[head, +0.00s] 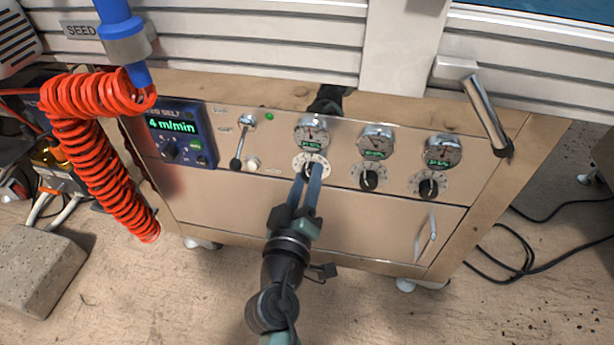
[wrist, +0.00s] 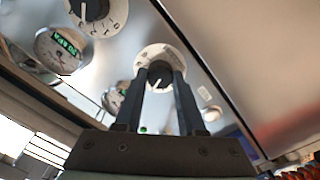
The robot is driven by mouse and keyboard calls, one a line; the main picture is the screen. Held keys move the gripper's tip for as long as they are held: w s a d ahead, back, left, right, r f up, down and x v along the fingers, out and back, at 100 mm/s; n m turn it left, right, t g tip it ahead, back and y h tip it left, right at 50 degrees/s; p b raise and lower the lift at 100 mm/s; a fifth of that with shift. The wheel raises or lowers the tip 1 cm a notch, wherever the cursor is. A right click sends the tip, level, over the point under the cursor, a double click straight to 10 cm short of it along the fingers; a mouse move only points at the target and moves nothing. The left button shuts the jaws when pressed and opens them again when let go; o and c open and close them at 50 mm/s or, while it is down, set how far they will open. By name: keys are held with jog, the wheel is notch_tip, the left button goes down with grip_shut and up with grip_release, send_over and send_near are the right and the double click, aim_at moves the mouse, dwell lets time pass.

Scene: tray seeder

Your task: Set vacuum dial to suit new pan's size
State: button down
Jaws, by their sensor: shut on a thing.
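Three gauges sit on the metal panel, each above a black knob: left gauge (head: 311,133), middle gauge (head: 376,142), right gauge (head: 443,151). My gripper (head: 312,172) is shut on the left knob (wrist: 159,72), with one dark finger on each side. Its white scale ring (head: 322,162) shows around the fingers. In the wrist view the knob's white pointer line shows between the fingertips (wrist: 163,82). The middle knob (head: 368,179) and right knob (head: 429,187) are free. The gauges' green readouts are too small to read surely in the head view. I cannot identify a pan.
Left of the gauges are a lever (head: 238,148) and a blue control box (head: 177,137) reading 4 m/min. A red coiled hose (head: 95,150) hangs at the left. A metal handle (head: 487,112) juts out at the upper right. The floor before the cabinet is clear.

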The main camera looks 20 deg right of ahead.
jog(key=shift+n+p, duration=0.3)
jog(key=shift+n, duration=0.9)
jog(key=c, duration=0.5)
grip_release()
jog(key=shift+a, duration=0.1)
jog(key=p+v, duration=0.2)
jog(key=v, duration=1.1)
